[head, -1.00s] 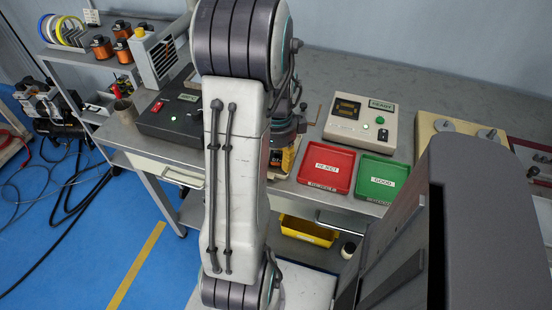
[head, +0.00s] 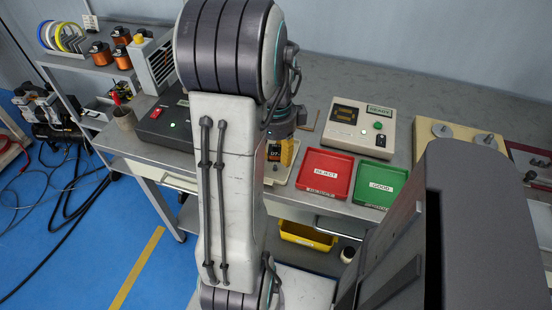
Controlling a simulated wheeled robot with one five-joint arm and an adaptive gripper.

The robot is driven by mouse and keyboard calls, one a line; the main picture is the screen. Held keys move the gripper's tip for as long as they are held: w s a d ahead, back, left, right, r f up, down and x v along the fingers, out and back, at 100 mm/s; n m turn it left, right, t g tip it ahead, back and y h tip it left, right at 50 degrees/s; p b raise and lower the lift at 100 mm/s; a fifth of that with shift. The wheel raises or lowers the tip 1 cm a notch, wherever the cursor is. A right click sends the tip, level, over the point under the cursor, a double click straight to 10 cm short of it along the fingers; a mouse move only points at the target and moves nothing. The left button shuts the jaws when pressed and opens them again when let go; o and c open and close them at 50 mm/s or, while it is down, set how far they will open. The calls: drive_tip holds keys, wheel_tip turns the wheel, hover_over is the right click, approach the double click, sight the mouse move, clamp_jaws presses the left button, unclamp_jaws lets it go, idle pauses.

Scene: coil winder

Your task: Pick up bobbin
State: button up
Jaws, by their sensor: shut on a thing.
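Several copper-wound coils that look like bobbins (head: 101,53) stand on the shelf at the upper left. I cannot tell whether one of them is the task's bobbin. My arm fills the middle of the head view, with its dark wrist end showing just right of the upper link, over the bench. My gripper's fingers are hidden behind the arm, so I see neither them nor anything between them.
A red REJECT tray (head: 325,174) and a green GOOD tray (head: 381,185) lie on the bench (head: 440,88). A cream READY box (head: 360,127) stands behind them. A dark box (head: 166,125) is left of my arm. A yellow bin (head: 307,235) sits below.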

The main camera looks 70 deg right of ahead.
drive_tip(key=s+a+r, duration=0.4)
drive_tip(key=a+r, duration=0.2)
drive_tip(key=a, duration=0.4)
drive_tip(key=shift+s+a+r, duration=0.25)
drive_tip(key=shift+a+r, duration=0.05)
drive_tip(key=shift+a, duration=0.1)
